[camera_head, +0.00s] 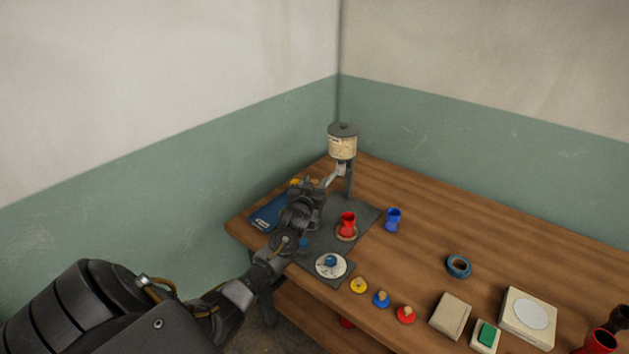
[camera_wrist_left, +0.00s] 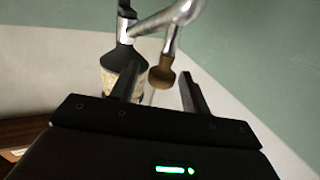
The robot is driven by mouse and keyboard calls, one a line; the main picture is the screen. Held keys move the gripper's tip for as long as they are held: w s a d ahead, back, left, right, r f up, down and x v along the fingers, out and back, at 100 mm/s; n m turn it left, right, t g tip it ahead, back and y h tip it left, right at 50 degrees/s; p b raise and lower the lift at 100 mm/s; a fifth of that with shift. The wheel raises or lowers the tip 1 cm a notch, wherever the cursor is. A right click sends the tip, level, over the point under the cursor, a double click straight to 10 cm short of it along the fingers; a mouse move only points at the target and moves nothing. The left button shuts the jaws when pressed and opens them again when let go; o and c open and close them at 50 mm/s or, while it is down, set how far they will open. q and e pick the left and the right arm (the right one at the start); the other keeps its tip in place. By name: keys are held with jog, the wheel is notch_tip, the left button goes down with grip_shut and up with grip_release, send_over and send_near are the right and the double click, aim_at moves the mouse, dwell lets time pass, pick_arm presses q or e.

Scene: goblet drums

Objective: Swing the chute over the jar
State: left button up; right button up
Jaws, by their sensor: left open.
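A grey-lidded hopper (camera_head: 342,147) with a cream label stands on a post at the back corner of the table. Its metal chute (camera_head: 331,180) slants down to the left toward my left gripper (camera_head: 316,190). In the left wrist view the chute is a shiny tube (camera_wrist_left: 172,38) ending in a brown knob (camera_wrist_left: 162,75). The knob shows between the two fingers of my open left gripper (camera_wrist_left: 160,88); I cannot tell whether they touch it. I cannot make out a jar for certain; my gripper hides part of the mat. My right gripper is out of view.
A red goblet drum (camera_head: 347,222) stands on a round ring on the dark mat (camera_head: 366,212). A blue drum (camera_head: 393,218) stands to its right. A white disc (camera_head: 322,269), coloured knobbed discs, and several boxes line the front. The table's back right is clear.

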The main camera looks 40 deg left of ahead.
pick_arm(q)
jog(key=shift+w, duration=0.2)
grip_shut()
